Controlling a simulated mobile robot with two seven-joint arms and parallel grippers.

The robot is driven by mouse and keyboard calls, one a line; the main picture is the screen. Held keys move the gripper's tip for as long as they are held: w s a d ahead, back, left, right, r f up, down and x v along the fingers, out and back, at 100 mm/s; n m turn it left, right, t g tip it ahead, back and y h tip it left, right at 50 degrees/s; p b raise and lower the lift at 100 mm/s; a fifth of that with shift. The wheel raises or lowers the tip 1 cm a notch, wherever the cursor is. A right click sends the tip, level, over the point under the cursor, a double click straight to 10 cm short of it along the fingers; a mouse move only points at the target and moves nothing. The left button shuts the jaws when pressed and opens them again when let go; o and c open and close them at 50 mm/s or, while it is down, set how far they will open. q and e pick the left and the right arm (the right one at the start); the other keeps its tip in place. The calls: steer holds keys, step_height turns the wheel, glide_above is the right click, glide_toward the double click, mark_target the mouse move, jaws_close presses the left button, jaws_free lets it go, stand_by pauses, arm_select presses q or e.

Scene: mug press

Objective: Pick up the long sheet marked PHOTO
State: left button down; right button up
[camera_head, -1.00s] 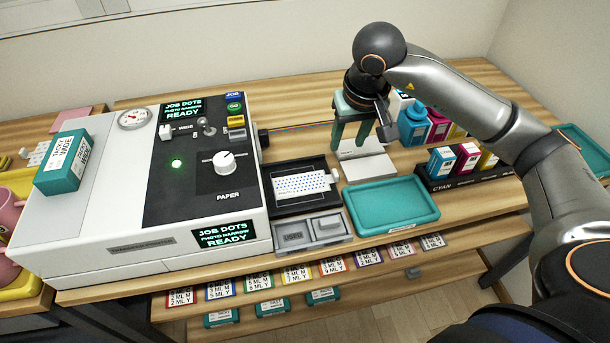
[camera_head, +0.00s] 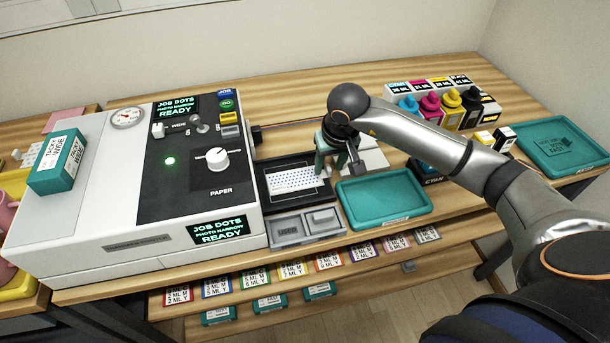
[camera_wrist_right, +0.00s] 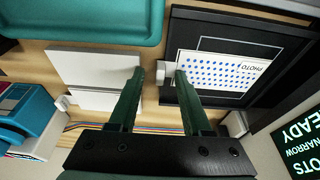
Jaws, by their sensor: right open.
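The long PHOTO sheet (camera_head: 292,180) is white with blue dots and lies flat in a black tray (camera_head: 287,205) beside the white machine. In the right wrist view the word PHOTO shows on the sheet (camera_wrist_right: 222,72), and a small white tab (camera_wrist_right: 165,75) is at its end. My right gripper (camera_head: 337,174) is open and empty over the tray's right edge. In the right wrist view its fingertips (camera_wrist_right: 160,74) appear on either side of the tab; I cannot tell their height above it. My left gripper is not in view.
The white machine (camera_head: 110,222) stands left of the tray. A teal tray (camera_head: 385,212) lies to the right, with white blocks (camera_head: 376,160) behind it. Coloured ink bottles (camera_head: 452,108) stand further right. A grey box (camera_head: 306,227) is in front of the black tray.

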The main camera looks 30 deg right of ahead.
steer(key=shift+c, duration=0.3)
jaws_close()
stand_by(0.3)
